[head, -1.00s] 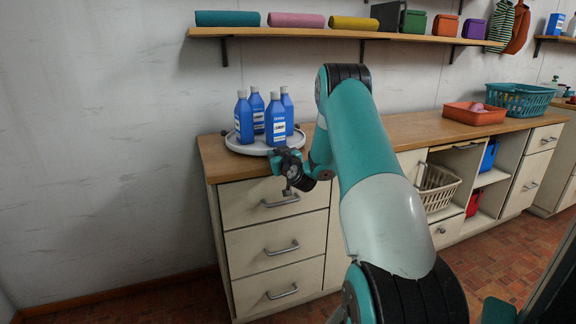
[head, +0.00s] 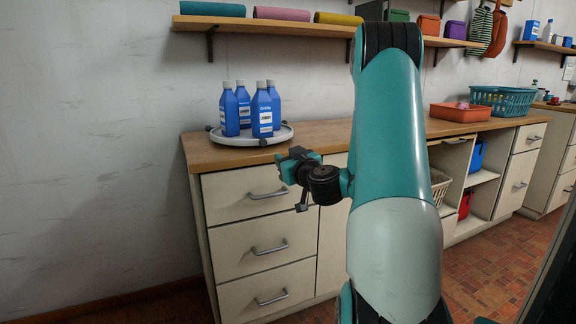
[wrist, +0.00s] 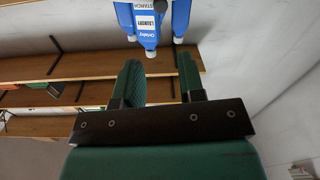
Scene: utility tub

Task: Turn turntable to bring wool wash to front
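A pale round turntable (head: 270,138) with small dark knobs on its rim sits at the left end of the wooden counter. Several matching blue bottles (head: 262,112) with pale caps stand upright on it. Their labels are too small to read in the head view, so I cannot tell which is wool wash. In the wrist view one bottle (wrist: 147,22) appears upside down, its label reading laundry starch. My gripper (head: 291,160) is in front and to the right of the turntable, apart from it. The wrist view shows its green fingers (wrist: 163,85) spread with nothing between them.
A wall shelf (head: 280,28) with rolled, coloured items runs above the counter. Drawers with handles (head: 268,194) are below the turntable. An orange tray (head: 460,112) and a teal basket (head: 503,100) stand farther right. The counter between turntable and tray is partly hidden by my arm.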

